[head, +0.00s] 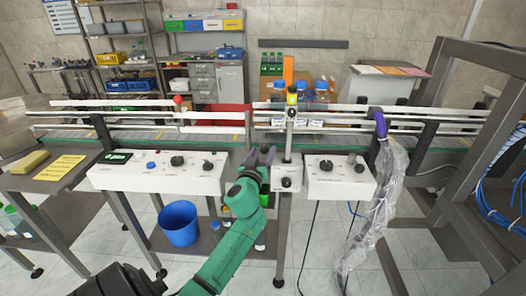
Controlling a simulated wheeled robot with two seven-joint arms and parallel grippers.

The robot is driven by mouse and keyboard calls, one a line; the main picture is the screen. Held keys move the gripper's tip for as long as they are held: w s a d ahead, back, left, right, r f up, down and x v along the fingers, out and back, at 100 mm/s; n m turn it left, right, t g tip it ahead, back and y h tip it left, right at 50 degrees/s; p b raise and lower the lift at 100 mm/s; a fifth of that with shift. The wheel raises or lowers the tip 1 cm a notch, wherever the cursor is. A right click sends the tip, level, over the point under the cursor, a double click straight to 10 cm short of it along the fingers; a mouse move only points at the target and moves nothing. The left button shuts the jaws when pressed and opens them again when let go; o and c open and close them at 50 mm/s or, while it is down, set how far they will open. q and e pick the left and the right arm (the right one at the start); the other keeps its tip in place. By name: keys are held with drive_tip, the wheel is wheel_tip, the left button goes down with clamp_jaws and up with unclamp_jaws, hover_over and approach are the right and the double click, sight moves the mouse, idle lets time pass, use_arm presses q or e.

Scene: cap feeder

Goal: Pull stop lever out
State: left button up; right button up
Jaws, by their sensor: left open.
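A red ball knob (177,99) sits on a short stem at the conveyor's front rail, left of the middle; I take it for the stop lever. My left gripper (261,156) is at the end of the green arm, in front of the conveyor, between the two white control boxes. It is to the right of the red knob, lower and clearly apart from it. Its fingers are spread and I see nothing held between them. My right gripper is out of view.
The conveyor (68,135) with white rails runs across the view. Left (140,176) and right (325,187) control boxes carry black knobs. A post with a yellow top (291,100) stands close right of my gripper. Plastic-wrapped tubing (377,205) hangs at right; a blue bucket (179,224) is below.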

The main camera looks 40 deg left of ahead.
use_arm(q)
drive_tip(key=shift+w+a, duration=0.1)
drive_tip(key=shift+w, duration=0.05)
clamp_jaws()
idle(1.4)
